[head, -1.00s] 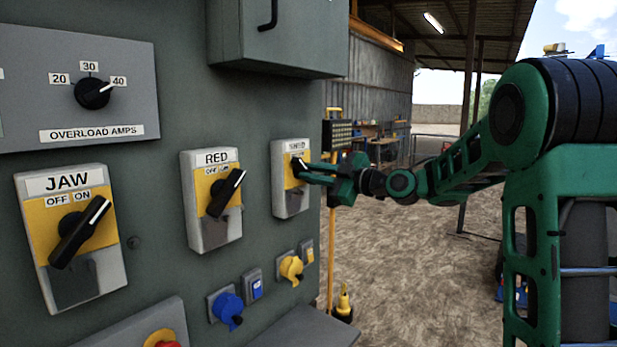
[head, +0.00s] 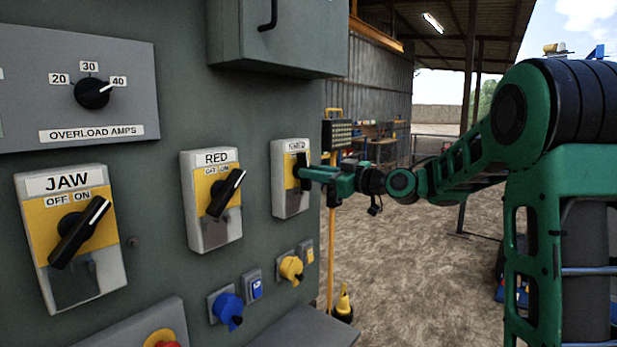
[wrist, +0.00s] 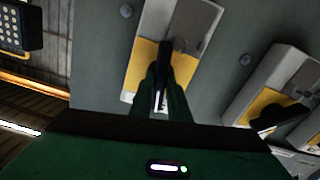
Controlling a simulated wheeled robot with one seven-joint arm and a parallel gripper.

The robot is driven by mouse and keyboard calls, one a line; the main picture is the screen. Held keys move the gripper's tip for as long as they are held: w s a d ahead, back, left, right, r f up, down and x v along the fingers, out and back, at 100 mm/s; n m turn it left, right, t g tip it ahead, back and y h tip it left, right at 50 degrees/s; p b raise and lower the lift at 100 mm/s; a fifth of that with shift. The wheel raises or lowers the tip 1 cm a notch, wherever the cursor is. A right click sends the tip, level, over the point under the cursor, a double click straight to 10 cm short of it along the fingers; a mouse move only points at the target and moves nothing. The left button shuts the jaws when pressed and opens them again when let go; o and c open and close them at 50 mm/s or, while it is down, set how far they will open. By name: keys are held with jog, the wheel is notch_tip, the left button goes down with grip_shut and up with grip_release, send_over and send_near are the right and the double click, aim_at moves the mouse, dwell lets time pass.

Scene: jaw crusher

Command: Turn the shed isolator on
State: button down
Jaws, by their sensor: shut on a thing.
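The SHED isolator (head: 291,197) is a grey box with a yellow plate on the panel, right of the RED isolator. Its black rotary handle (head: 301,166) stands about upright in the head view, partly covered by my gripper (head: 306,172). In the wrist view the handle (wrist: 164,72) lies between my two fingers (wrist: 162,92), over the yellow plate (wrist: 143,64). My gripper is shut on this handle. The SHED label is partly legible; its OFF and ON marks are not readable.
The RED isolator (head: 213,228) and JAW isolator (head: 58,262) are to the left, with handles tilted right at the top. Blue (head: 226,308) and yellow (head: 291,268) sockets sit below. A cabinet (head: 280,40) overhangs above. Open ground lies to the right.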

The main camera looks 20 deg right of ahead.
jog(key=m, duration=1.1)
jog(key=shift+d+f, duration=0.15)
jog(key=shift+f, duration=0.1)
dwell(0.5)
jog(key=c, duration=1.7)
grip_release()
jog(key=shift+w, duration=0.1)
jog(key=shift+r, duration=0.1)
jog(key=v, duration=1)
jog(key=shift+s+d, duration=0.25)
jog(key=shift+s, duration=0.05)
